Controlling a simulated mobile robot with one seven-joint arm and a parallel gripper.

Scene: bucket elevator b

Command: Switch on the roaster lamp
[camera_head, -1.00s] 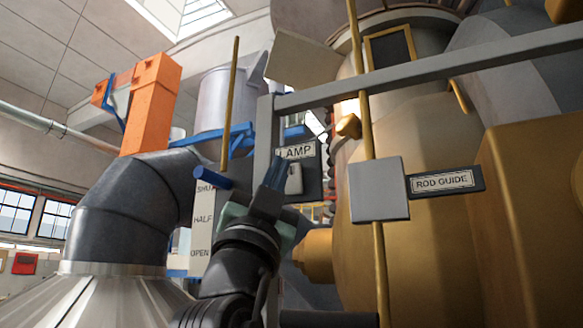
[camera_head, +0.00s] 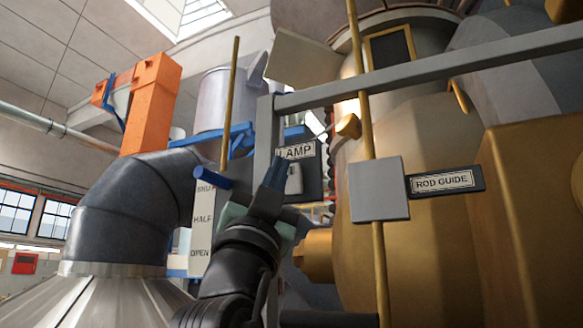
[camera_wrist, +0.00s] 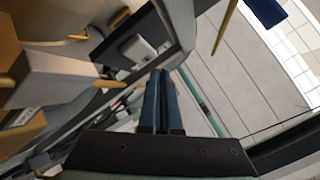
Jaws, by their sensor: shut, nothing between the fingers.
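The lamp switch is a light rocker (camera_head: 294,179) on a dark plate (camera_head: 311,172) under a white "LAMP" label (camera_head: 297,151) in the head view. The plate is mounted beside a grey upright post. My gripper (camera_head: 275,173) is shut and empty, its blue fingers pointing up just left of the rocker and overlapping its edge in the picture. Whether they touch cannot be told. In the wrist view, the shut fingers (camera_wrist: 163,75) point up the picture, with the pale rocker (camera_wrist: 139,50) on its dark plate just left of the fingertips.
A grey rail (camera_head: 430,62) crosses above. A grey block (camera_head: 378,189) on a brass rod and a "ROD GUIDE" label (camera_head: 444,181) stand right. A board marked "HALF" and "OPEN" (camera_head: 202,225) with a blue handle (camera_head: 213,178) is left of my gripper.

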